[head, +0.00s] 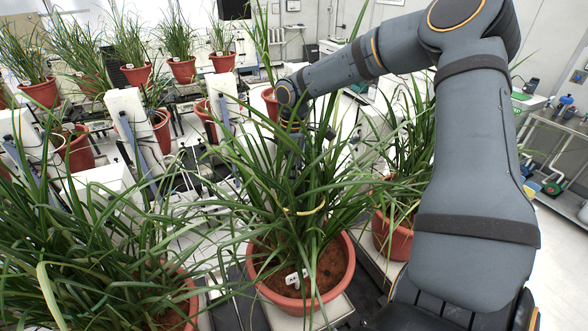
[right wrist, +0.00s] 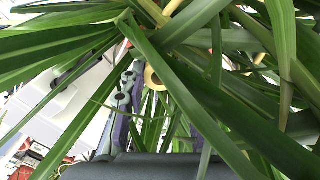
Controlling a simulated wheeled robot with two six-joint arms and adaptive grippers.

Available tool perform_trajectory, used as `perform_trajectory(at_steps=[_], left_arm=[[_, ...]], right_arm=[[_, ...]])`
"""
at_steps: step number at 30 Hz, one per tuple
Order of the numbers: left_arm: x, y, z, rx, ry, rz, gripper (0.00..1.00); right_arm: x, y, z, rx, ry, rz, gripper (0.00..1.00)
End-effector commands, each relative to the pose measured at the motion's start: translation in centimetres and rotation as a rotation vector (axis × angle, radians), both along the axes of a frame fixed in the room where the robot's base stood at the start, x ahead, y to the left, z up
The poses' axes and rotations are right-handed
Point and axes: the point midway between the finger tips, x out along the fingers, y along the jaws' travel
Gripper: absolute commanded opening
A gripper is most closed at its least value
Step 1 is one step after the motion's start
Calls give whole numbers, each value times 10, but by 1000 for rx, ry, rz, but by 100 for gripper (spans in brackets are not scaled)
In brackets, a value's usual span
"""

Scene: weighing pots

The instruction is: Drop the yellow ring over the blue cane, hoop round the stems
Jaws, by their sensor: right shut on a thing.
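The yellow ring (head: 304,211) shows as a thin arc in front of the stems of the near middle plant (head: 322,178); leaves hide the rest of it. A yellow piece of the ring (right wrist: 152,78) also shows beside a finger in the right wrist view. My right gripper (head: 293,150) reaches in behind the leaves from the far side and is shut on the ring. Leaves hide most of its fingers. I cannot make out the blue cane among the leaves. My left gripper is not in view.
The plant stands in a terracotta pot (head: 262,272) with a white label (head: 296,278). Another potted plant (head: 392,236) stands close on the right, and a large one (head: 80,240) at the left front. Several more pots and white weighing posts (head: 128,118) fill the back left.

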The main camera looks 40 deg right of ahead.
Motion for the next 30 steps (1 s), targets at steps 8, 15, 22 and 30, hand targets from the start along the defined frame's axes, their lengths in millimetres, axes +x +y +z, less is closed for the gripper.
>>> perform_trajectory(at_steps=[8, 15, 22, 30], left_arm=[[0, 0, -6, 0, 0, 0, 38], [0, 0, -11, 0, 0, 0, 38], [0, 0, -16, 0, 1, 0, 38], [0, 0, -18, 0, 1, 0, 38]], right_arm=[[0, 0, -12, 0, 1, 0, 13], [0, 0, -22, -1, 1, 0, 13], [0, 0, -32, -1, 1, 0, 13], [0, 0, -36, 0, 0, 0, 45]])
